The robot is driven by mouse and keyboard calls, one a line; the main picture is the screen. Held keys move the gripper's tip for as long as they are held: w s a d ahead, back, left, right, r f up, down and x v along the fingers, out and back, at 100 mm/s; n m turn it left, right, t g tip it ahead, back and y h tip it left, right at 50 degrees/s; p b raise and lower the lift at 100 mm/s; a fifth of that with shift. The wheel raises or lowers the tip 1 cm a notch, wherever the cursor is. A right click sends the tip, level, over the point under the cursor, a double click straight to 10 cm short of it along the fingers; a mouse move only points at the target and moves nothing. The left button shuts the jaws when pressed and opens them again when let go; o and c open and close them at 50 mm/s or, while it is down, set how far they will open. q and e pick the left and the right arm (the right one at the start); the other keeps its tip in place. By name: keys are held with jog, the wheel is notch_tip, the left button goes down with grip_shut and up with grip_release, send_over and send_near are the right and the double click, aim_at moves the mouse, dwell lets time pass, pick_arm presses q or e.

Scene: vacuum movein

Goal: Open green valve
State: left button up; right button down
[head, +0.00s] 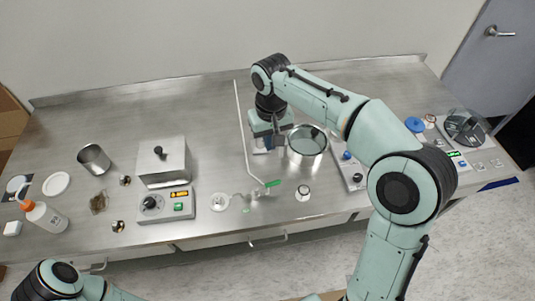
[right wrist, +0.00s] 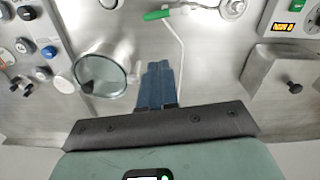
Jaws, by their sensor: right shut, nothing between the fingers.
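The green valve handle (head: 273,184) sits on a small metal fitting near the front middle of the steel table. A thin white tube runs from the fitting toward the back. The handle also shows at the top of the right wrist view (right wrist: 157,14). My right gripper (head: 268,149) points down over the table behind the valve, apart from it and just left of the steel pot. In the right wrist view its blue fingers (right wrist: 157,80) are together with nothing between them. My left arm shows at the bottom left of the head view, but its gripper is out of frame.
A glass-topped steel pot (head: 307,145) stands beside my right gripper. A white bottle (head: 46,218) and dishes are far left. Table space between the box and tube is clear.

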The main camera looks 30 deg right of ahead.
jog(key=b, duration=0.2)
send_near(267, 186)
notch_tip(267, 186, down, 5)
jog(key=w+d, duration=0.2)
jog(key=shift+s+d+f, duration=0.1)
jog(key=shift+s+f, duration=0.2)
jog(key=shift+f, duration=0.45)
pick_arm(q)
jog(key=shift+s+f, duration=0.45)
jog(key=shift+f, duration=0.2)
jog(key=shift+s+f, duration=0.4)
jog(key=shift+f, duration=0.2)
